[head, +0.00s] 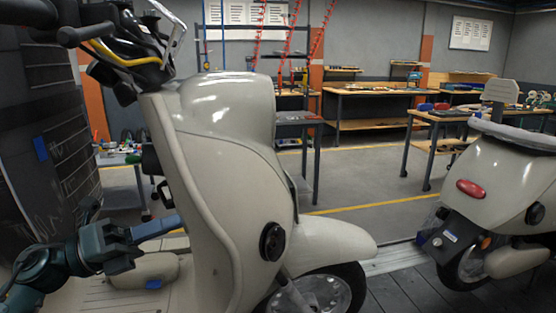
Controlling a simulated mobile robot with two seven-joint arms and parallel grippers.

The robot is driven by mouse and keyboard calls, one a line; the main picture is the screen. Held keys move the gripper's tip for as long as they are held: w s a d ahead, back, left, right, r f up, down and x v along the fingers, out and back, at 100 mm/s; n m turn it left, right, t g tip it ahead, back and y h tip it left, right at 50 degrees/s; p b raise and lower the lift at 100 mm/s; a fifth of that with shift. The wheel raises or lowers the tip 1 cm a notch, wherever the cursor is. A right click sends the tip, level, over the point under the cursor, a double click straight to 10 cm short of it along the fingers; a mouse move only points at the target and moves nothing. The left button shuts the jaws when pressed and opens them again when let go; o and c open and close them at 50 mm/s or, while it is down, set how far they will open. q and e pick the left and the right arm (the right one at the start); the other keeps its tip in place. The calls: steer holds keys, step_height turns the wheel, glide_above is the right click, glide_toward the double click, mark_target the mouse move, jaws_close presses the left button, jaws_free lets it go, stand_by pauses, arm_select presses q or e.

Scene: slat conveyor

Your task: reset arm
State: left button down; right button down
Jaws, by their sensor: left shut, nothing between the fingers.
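My left arm comes in from the lower left, and its left gripper (122,258) is shut and empty. It is over the footwell and seat side of the near cream scooter (225,150); I cannot tell whether it touches the scooter. The scooter stands upright, with its dark handlebar and yellow cable at the upper left and its front wheel at the bottom. My right gripper is out of view.
A second cream scooter (505,185) with a red tail light stands at the right on the slat conveyor (400,258). Workbenches (365,92) with tools line the back. Grey floor (360,180) lies open between. A dark panel (45,130) stands close at the left.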

arm_select(q)
step_height(320, 180, down, 19)
steer(key=s+n+t+y, duration=0.2)
steer(key=n+t+y, duration=0.95)
steer(key=n, duration=1.55)
steer(key=s+d+f+n+g+y, duration=0.1)
steer(key=s+f+n+g+y, duration=0.1)
steer(key=s+f+n+g, duration=0.2)
steer(key=s+d+f+n+g+y+p, duration=0.1)
steer(key=s+d+f+n+g+y, duration=0.1)
steer(key=s+f+n+g, duration=0.2)
steer(key=s+f+n, duration=0.3)
steer(key=s+f, duration=0.4)
steer(key=f, duration=0.3)
steer(key=shift+d+f, duration=0.2)
steer(key=shift+f, duration=0.05)
steer(key=shift+y, duration=0.25)
